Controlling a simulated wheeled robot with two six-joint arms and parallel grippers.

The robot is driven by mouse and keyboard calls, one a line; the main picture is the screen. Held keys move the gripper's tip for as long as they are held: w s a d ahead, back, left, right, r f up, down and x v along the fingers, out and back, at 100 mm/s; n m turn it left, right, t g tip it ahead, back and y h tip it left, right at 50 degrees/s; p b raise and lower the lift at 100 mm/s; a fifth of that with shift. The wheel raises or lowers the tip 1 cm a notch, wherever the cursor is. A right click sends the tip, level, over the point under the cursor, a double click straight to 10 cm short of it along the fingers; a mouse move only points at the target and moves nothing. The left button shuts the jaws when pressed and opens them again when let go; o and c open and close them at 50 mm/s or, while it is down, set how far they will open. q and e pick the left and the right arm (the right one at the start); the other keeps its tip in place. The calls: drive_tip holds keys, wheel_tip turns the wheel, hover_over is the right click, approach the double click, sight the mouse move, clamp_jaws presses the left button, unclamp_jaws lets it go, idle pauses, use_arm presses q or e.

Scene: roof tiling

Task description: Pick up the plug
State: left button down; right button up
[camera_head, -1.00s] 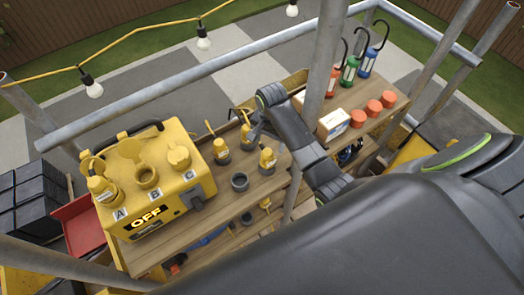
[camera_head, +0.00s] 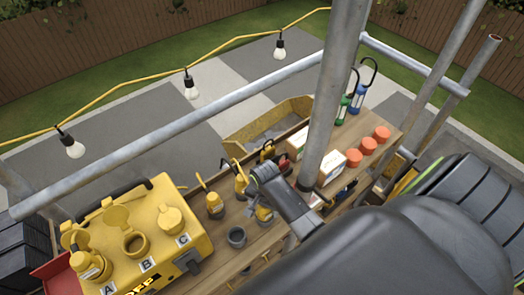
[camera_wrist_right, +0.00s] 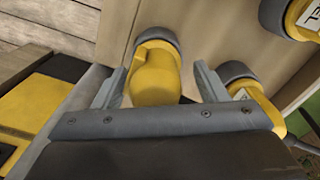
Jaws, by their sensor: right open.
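Yellow plugs with dark grey collars stand on the wooden shelf. One plug (camera_head: 214,205) is left of my right gripper (camera_head: 254,188), and another plug (camera_head: 264,213) is just below it, partly hidden. In the right wrist view my right gripper (camera_wrist_right: 157,88) is open, with a yellow plug (camera_wrist_right: 154,76) between its fingers and a visible gap on the sides. A second plug (camera_wrist_right: 250,97) lies just outside the right finger. A yellow power box (camera_head: 160,225) with sockets A, B and C is at the left, a plug (camera_head: 88,263) in A. My left gripper is out of view.
A metal scaffold pole (camera_head: 338,90) rises close to my right arm.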

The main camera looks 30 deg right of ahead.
drive_tip(key=shift+s+r, duration=0.15)
drive_tip(key=shift+s, duration=0.1)
drive_tip(key=shift+c, duration=0.6)
drive_tip(key=shift+s+a, duration=0.1)
drive_tip(key=shift+s, duration=0.05)
drive_tip(key=c, duration=0.5)
drive_tip(key=shift+c, duration=2.2)
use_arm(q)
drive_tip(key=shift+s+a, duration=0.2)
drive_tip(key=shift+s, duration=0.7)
use_arm(e)
drive_tip(key=shift+c, duration=0.6)
